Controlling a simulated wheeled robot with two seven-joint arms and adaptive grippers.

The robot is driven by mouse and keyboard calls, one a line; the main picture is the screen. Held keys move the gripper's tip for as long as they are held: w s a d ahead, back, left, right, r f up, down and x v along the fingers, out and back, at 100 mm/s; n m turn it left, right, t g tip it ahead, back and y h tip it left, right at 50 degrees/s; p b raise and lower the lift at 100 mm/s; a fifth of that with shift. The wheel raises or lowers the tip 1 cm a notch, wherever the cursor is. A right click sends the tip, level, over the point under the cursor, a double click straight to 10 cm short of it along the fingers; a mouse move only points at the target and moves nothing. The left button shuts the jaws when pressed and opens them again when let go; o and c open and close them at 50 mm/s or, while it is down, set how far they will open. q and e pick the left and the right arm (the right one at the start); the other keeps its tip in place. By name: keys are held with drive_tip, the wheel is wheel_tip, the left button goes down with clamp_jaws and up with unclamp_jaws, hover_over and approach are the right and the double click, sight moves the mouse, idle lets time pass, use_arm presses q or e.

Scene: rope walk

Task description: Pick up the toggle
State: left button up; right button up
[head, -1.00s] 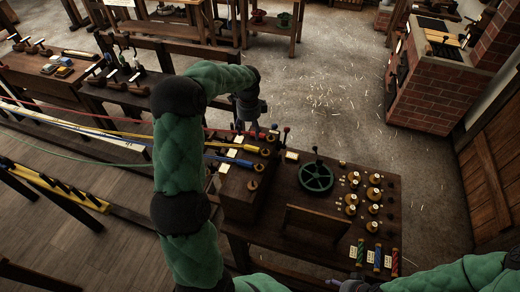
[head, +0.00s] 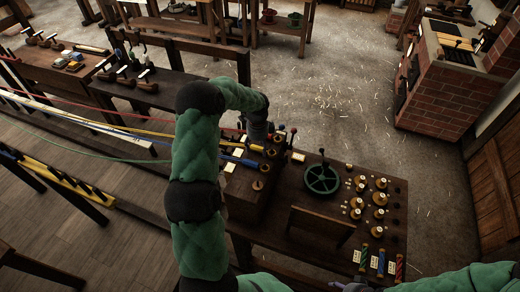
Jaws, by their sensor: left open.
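My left gripper (head: 257,133) is open and points down over the left part of the wooden bench (head: 300,226), close to small levers with dark and red knobs (head: 283,137). The wrist partly hides what lies under it, and I cannot tell whether it touches anything. A yellow rod-like end (head: 253,146) and a blue one (head: 243,161) lie beside it, where coloured strands reach the raised block. I cannot tell which small piece is the toggle. My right gripper (head: 346,287) shows only partly at the bottom edge; its jaws are unclear.
A green handwheel (head: 322,179) and several brass-coloured knobs (head: 357,203) stand on the bench. Stretched strands run off left. A brick stove (head: 447,100) stands back right. The floor behind the bench is open.

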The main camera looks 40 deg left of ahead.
use_arm(q)
drive_tip(key=shift+f, duration=0.5)
drive_tip(key=c, duration=1.1)
drive_tip(key=shift+r, duration=0.2)
